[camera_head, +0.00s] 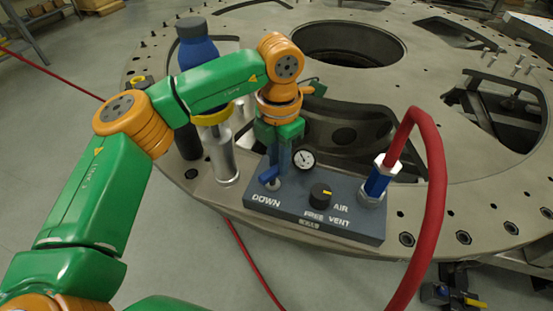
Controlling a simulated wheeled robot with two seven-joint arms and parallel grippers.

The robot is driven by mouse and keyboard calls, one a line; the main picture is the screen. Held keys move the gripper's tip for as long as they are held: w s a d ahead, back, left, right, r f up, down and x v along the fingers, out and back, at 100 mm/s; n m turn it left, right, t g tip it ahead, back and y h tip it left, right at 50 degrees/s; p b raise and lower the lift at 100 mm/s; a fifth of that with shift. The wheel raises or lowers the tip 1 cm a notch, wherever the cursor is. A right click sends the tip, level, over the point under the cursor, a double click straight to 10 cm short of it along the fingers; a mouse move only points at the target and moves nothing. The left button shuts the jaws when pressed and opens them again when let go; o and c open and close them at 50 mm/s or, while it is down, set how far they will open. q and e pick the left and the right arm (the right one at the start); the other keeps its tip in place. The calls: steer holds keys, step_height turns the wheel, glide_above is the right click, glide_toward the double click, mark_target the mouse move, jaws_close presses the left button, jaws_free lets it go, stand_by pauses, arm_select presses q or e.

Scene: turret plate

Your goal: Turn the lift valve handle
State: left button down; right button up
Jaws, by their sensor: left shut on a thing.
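The valve block (345,226) is a dark grey panel on the plate's near edge, with white words including DOWN, AIR and VENT. The lift valve handle (268,175) is a blue lever at the block's left end, just above DOWN. My left gripper (277,171) points down over that end, shut on the handle. The fingers and forearm hide part of the handle and its pivot. My right gripper is not in view.
A black knob (320,195) and a round gauge (303,159) sit close right of the gripper. A red hose (437,180) arches from a blue fitting (377,182) at the right. A blue-topped cylinder (199,55) stands behind my left arm. The turret plate (250,25) has large openings.

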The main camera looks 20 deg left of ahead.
arm_select(q)
steer(key=m, duration=0.6)
steer(key=shift+s+d+b, duration=0.3)
steer(key=shift+d+b, duration=0.05)
steer(key=shift+b, duration=0.05)
steer(key=m, duration=0.5)
steer(key=shift+s+m, duration=0.4)
steer(key=c, duration=0.8)
jaws_free()
steer(key=shift+d, duration=0.15)
steer(key=shift+o, duration=0.2)
step_height(320, 180, up, 7)
steer(key=shift+b, duration=0.3)
